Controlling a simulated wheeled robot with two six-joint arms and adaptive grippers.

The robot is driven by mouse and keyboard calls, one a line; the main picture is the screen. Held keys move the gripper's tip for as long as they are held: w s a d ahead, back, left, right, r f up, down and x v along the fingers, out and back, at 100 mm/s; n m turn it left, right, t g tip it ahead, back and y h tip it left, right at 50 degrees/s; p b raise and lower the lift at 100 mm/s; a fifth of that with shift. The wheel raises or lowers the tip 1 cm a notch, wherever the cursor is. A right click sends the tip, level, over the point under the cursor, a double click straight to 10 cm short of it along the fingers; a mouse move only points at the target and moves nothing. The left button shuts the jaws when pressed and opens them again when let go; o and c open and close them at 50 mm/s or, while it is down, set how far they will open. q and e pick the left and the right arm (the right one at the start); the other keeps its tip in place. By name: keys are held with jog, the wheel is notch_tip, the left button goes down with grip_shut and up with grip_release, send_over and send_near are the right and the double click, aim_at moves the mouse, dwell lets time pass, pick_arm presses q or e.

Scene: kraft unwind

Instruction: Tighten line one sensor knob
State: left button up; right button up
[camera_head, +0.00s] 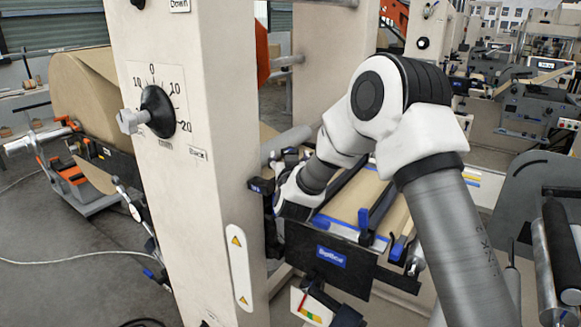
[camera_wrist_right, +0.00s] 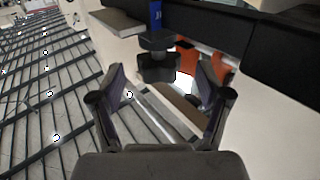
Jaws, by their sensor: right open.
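A dark star-shaped knob (camera_wrist_right: 158,67) hangs below a blue and black fitting in the right wrist view. My right gripper (camera_wrist_right: 161,78) is open, with one finger on each side of the knob and gaps between. The fingers do not appear to touch it. In the head view my right arm reaches from the right to beside the pale column; its gripper is largely hidden there, and I cannot clearly make out the star knob. My left gripper is not in view.
The pale column (camera_head: 177,225) carries a dial with a black knob (camera_head: 157,112). A dark plate with a blue label (camera_head: 330,257) and brown kraft web lie below my right arm. A large kraft roll (camera_head: 85,85) stands at the left. Dark bars crowd the wrist view's top.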

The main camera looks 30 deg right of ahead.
jog(key=v, duration=0.8)
jog(key=shift+s+a, duration=0.2)
jog(key=shift+a, duration=0.05)
jog(key=shift+r, duration=0.1)
